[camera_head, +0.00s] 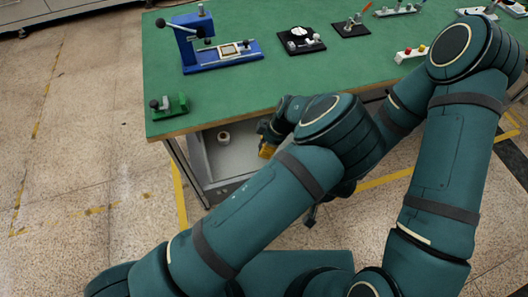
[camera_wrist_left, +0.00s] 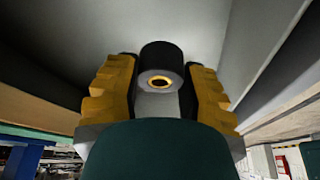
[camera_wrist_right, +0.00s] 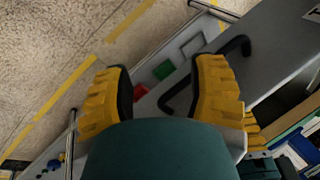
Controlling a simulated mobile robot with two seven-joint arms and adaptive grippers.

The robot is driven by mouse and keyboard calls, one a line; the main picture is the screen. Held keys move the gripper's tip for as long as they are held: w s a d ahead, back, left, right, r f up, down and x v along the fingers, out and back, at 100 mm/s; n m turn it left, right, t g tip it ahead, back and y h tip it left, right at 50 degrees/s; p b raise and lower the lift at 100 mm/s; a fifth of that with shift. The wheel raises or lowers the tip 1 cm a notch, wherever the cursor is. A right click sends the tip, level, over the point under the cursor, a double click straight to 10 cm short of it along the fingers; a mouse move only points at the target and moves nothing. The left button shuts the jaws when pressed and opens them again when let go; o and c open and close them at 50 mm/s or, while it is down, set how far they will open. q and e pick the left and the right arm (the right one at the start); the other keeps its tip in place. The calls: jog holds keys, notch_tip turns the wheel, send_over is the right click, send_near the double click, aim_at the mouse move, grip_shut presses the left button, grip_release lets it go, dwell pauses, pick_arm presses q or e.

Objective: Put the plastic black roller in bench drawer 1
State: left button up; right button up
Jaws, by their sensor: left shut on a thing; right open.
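The black roller (camera_wrist_left: 162,62), a short cylinder with a pale end and a yellow-ringed hole, sits between the yellow fingers of my left gripper (camera_wrist_left: 158,95), shut on it. Behind it in the left wrist view are plain grey surfaces. In the head view, yellow fingers (camera_head: 266,150) show over the open grey bench drawer (camera_head: 240,158); the roller cannot be made out there. My right gripper (camera_wrist_right: 163,95) is open and empty in its wrist view. A black bow handle (camera_wrist_right: 242,44) lies beyond and partly between its fingers. My arms hide much of the drawer.
The green bench top (camera_head: 230,90) holds a blue press (camera_head: 215,45), a small green fixture (camera_head: 168,105) and black trays. Red (camera_wrist_right: 192,46) and green (camera_wrist_right: 163,69) pieces show near the right gripper. Floor left of the bench is clear.

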pick_arm(q)
jog(key=shift+f+b, duration=0.45)
jog(key=shift+f, duration=2.35)
jog(key=shift+f, duration=0.2)
jog(key=o, duration=1.1)
jog(key=shift+c, duration=0.2)
jog(key=shift+r, duration=0.1)
jog(key=shift+r, duration=0.25)
jog(key=p+v, duration=0.2)
jog(key=v, duration=0.9)
jog(key=shift+r, duration=0.35)
jog(key=shift+d, duration=0.15)
